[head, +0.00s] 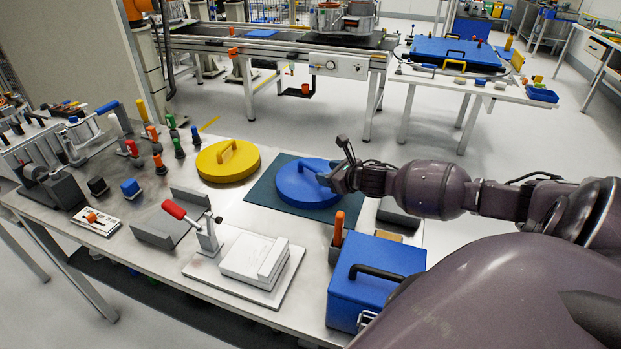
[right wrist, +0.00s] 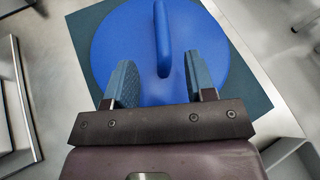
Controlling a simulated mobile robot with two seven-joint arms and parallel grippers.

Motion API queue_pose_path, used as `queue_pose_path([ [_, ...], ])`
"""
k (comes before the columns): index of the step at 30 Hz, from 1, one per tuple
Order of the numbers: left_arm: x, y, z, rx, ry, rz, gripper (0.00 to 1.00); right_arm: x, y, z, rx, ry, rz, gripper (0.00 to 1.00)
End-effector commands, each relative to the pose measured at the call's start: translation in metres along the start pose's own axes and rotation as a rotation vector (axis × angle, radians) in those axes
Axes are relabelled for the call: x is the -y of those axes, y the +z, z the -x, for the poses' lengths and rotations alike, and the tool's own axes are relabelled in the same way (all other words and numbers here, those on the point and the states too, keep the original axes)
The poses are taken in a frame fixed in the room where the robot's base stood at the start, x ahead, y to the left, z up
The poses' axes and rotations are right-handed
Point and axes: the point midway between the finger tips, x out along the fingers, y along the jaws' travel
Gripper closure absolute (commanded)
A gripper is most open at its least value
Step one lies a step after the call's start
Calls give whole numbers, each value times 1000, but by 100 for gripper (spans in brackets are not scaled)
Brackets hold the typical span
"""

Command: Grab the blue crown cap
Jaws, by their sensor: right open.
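The blue crown cap (head: 305,184) is a round blue disc with an upright handle on top. It lies on a dark green mat (head: 262,192) on the metal table. My right gripper (head: 325,178) is over the right part of the cap in the head view. In the right wrist view, the cap (right wrist: 110,40) fills the upper middle. Its handle (right wrist: 162,38) stands between the two open fingers of my right gripper (right wrist: 160,80), with gaps on both sides. The jaws hold nothing. My left gripper is not in view.
A yellow cap (head: 228,166) of like shape lies left of the mat. A blue box (head: 375,275) with a black handle stands at the front right. A red-handled clamp (head: 205,235) and white block (head: 255,262) are in front. Several small coloured tools stand at left.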

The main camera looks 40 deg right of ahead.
Motion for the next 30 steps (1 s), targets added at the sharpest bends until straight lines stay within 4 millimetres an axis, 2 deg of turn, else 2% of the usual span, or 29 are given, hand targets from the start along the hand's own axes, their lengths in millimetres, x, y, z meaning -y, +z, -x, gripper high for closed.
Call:
queue_pose_path([
  [8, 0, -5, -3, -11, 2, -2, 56, 0, 1, -14, 2, 0, -1, 50],
  [19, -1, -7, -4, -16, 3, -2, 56, 3, -2, -55, 1, 0, 1, 50],
  [30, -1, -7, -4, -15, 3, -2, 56, 2, -2, -60, 0, 1, 1, 51],
])
